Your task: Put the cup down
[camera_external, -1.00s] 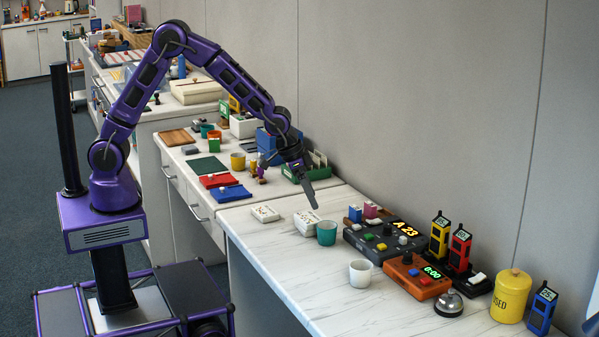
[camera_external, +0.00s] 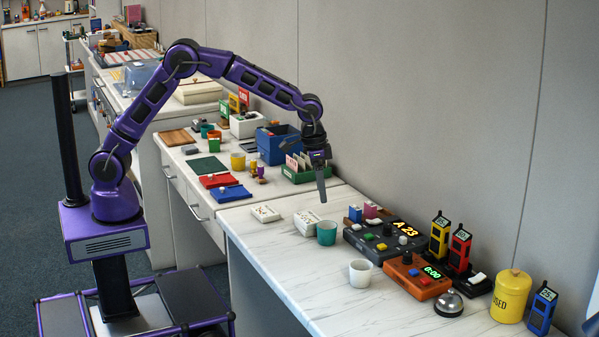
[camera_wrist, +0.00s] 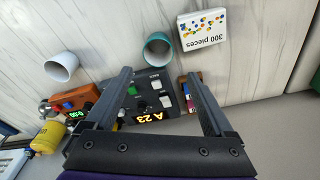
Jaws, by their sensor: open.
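A teal cup (camera_external: 327,234) stands upright on the white marbled counter. It also shows in the wrist view (camera_wrist: 152,58), just beyond my fingertips. A white cup (camera_external: 360,273) stands upright closer to the counter's front edge; it also shows in the wrist view (camera_wrist: 62,72), at the left. My gripper (camera_external: 322,198) points down above the teal cup, apart from it. In the wrist view my gripper (camera_wrist: 156,84) has its two fingers spread with nothing held between them.
A dark panel (camera_external: 368,249) with an "A 23" display and an orange panel (camera_external: 417,285) stand right of the cups. A "300 pieces" box (camera_wrist: 203,32) lies beside the teal cup. A silver bell (camera_external: 448,304) is farther right. The counter's near strip (camera_external: 300,272) is clear.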

